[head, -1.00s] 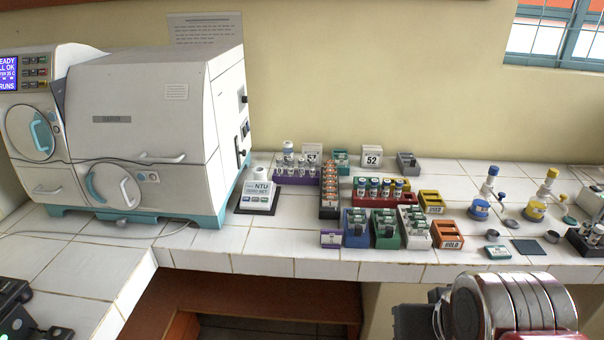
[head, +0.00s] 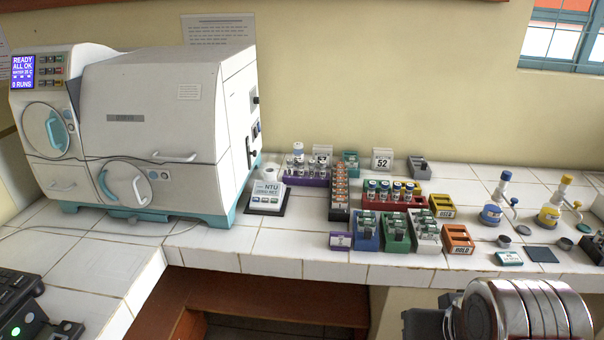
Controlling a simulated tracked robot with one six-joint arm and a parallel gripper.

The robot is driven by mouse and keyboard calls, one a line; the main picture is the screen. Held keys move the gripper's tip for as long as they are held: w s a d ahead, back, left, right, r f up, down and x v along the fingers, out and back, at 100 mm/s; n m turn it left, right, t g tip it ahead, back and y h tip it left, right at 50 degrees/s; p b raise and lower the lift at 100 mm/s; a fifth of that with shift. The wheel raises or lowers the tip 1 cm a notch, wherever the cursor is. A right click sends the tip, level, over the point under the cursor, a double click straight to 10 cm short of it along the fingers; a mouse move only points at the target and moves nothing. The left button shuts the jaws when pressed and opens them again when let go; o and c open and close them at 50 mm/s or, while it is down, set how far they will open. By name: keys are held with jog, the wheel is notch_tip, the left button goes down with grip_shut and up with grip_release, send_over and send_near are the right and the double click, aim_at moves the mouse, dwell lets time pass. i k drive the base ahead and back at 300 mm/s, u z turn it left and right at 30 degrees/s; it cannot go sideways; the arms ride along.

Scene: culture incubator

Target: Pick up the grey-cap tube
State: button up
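I cannot single out the grey-cap tube at this size. Small capped tubes (head: 385,187) stand in a row in the red rack (head: 368,202). Several clear vials with pale caps stand in the purple rack (head: 318,181). Small dark and pale items sit in the blue rack (head: 366,243), the green rack (head: 397,246) and the white rack (head: 428,247), too small to tell apart. My gripper's fingers are not in view; only a silver, ringed part of my arm shows at the bottom right.
A large white incubator (head: 150,130) fills the left. A white NTU device (head: 266,195) stands beside it. An orange HOLD block (head: 458,239) is at the front, and blue (head: 492,214) and yellow (head: 549,216) bottles stand right. Bare tiles lie before the device.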

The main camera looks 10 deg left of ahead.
aim_at(289, 161)
jog(key=k, duration=0.65)
jog(key=u, duration=0.2)
jog(key=i, duration=0.4)
jog(key=u, duration=0.7)
jog(key=i, duration=0.7)
jog(key=u, duration=0.3)
jog(key=i, duration=1.25)
jog(key=z, duration=0.1)
